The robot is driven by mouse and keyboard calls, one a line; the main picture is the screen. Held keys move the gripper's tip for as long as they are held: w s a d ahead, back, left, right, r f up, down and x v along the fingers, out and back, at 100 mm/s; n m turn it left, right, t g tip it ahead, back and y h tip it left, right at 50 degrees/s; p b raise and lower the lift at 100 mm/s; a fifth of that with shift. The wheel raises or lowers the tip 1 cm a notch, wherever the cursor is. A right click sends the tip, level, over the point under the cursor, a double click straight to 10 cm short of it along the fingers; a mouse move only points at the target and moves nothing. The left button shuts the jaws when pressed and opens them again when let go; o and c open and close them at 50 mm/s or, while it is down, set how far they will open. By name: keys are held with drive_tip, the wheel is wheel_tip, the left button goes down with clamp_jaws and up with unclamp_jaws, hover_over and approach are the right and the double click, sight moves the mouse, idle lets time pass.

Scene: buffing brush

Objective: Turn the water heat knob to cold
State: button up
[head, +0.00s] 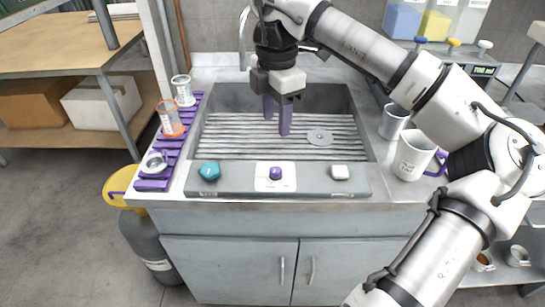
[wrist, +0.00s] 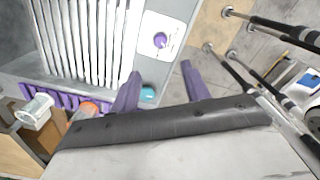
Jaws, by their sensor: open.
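A purple knob (head: 275,173) sits on a white square plate in the middle of the sink's front ledge. It also shows in the wrist view (wrist: 160,40), with faint marks on the plate that I cannot read. A teal knob (head: 210,171) is to its left and a white knob (head: 340,171) to its right. The teal knob shows partly between my fingers in the wrist view (wrist: 148,94). No readable label tells which one is for water heat. My gripper (head: 277,119) points down over the sink basin, behind the ledge, open and empty, apart from the knobs.
The grey sink (head: 230,132) has a slatted bottom with a round drain (head: 320,137). A purple rack (head: 172,150) with cups stands at the left. A faucet rises behind the basin. The floor in front is clear.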

sight(276, 169)
wheel_tip(276, 169, down, 14)
drive_tip(key=p, duration=0.2)
drive_tip(key=shift+r+p, duration=0.15)
drive_tip(key=shift+p, duration=0.25)
drive_tip(key=c, duration=1)
